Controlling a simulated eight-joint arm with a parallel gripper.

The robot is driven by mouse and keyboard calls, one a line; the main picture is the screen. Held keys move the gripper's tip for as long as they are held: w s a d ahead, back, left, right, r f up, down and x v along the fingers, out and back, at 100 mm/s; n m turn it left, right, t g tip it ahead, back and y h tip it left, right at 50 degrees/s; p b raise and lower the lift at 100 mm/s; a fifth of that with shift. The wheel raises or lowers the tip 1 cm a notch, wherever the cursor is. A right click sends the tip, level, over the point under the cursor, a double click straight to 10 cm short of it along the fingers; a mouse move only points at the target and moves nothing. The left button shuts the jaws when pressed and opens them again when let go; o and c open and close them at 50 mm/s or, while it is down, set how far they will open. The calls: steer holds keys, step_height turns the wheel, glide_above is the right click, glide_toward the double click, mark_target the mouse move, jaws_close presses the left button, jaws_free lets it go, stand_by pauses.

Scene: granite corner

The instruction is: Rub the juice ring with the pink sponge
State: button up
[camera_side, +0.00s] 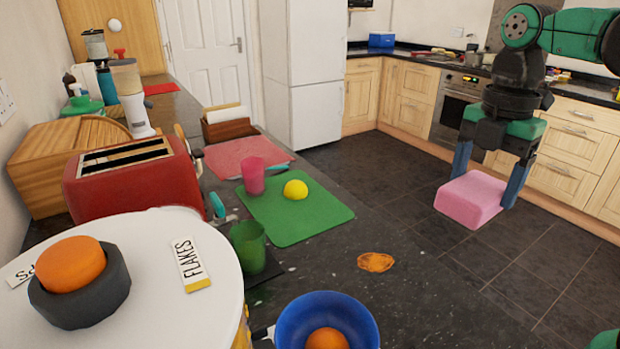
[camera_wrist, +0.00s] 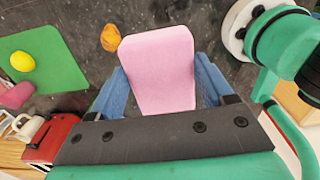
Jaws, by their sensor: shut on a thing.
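The pink sponge (camera_side: 470,198) is a rounded block held in the air between the blue fingers of my gripper (camera_side: 490,185). In the wrist view, the sponge (camera_wrist: 160,70) sits between both fingers of my gripper (camera_wrist: 160,85), which is shut on it. The juice ring (camera_side: 376,262) is an orange-brown patch on the dark speckled counter, left of and below the sponge in the side view. It also shows in the wrist view (camera_wrist: 110,38), just left of the sponge's far end. The sponge is apart from the ring.
A blue bowl (camera_side: 300,310) holding an orange thing stands in front. A green cup (camera_side: 248,247) and red toaster (camera_side: 132,180) stand farther left. Counter around the ring is clear.

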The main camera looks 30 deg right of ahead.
steer(key=shift+w+a+f, duration=0.15)
steer(key=shift+w+f, duration=1.3)
steer(key=shift+f, duration=1.65)
steer(key=shift+w+a+f, duration=0.1)
steer(key=shift+w+f, duration=1.3)
steer(key=shift+f, duration=1.75)
steer(key=shift+w+a+f, duration=0.15)
steer(key=shift+w+f, duration=1.3)
steer(key=shift+f, duration=1.65)
steer(key=shift+w+f, duration=0.3)
steer(key=shift+w, duration=0.1)
steer(key=shift+w+f, duration=0.2)
steer(key=shift+w, duration=3.25)
steer(key=shift+s, duration=4)
steer(key=shift+w, duration=3.95)
steer(key=shift+s, duration=3.5)
steer(key=shift+s+r, duration=0.2)
steer(key=shift+r, duration=0.55)
steer(key=shift+s+r, duration=0.15)
steer(key=shift+r, duration=3.05)
steer(key=shift+f, duration=0.15)
